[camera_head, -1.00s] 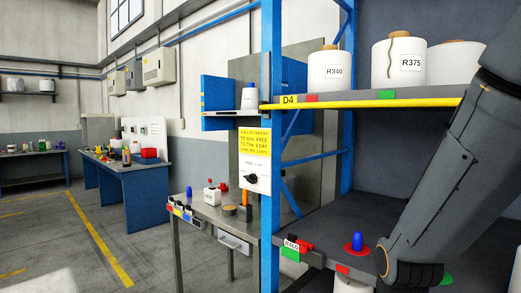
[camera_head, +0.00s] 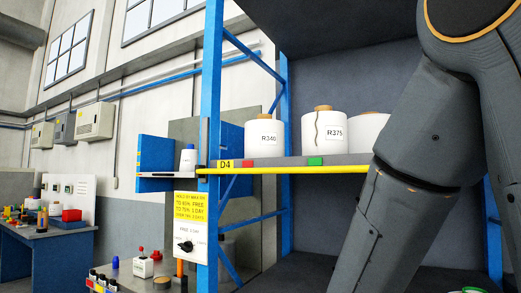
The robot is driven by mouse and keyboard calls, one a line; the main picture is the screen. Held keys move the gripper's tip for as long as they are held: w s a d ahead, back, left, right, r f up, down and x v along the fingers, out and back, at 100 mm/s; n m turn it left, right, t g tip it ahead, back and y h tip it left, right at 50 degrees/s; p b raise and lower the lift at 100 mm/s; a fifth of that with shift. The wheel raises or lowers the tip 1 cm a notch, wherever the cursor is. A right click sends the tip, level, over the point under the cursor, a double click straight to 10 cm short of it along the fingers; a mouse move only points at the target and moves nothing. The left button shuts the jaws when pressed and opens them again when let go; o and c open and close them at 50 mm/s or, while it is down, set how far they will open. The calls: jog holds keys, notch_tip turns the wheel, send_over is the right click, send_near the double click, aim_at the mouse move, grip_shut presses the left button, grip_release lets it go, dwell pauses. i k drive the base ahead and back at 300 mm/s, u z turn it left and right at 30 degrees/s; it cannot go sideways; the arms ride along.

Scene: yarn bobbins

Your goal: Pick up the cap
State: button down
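I cannot make out a loose cap for certain. A small white bottle (camera_head: 187,161) with a dark blue top stands on a narrow blue-backed wall shelf left of the rack. My arm (camera_head: 410,180) fills the right side and runs down out of the bottom edge. My gripper is out of view, so its state and anything in it are hidden. Most of the rack's lower shelf is cut off below. Only the edge of a green item (camera_head: 473,290) shows there.
White yarn bobbins labelled R340 (camera_head: 264,136) and R375 (camera_head: 323,131) stand on the yellow-edged shelf (camera_head: 300,170), with another partly behind my arm. A blue rack post (camera_head: 210,100) stands left of them. A yellow sign (camera_head: 189,206) and a side table with small items are at lower left.

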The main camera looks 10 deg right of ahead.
aim_at(156, 256)
jog(key=u, duration=0.5)
jog(key=k, duration=0.6)
jog(key=u, duration=1.05)
jog(key=i, duration=1.5)
jog(key=u, duration=0.25)
jog(key=i, duration=1.75)
jog(key=z, duration=0.35)
jog(key=i, duration=1.2)
jog(key=z, duration=1.7)
jog(key=i, duration=0.8)
jog(key=z, duration=1)
jog(key=i, duration=0.4)
jog(key=z, duration=0.2)
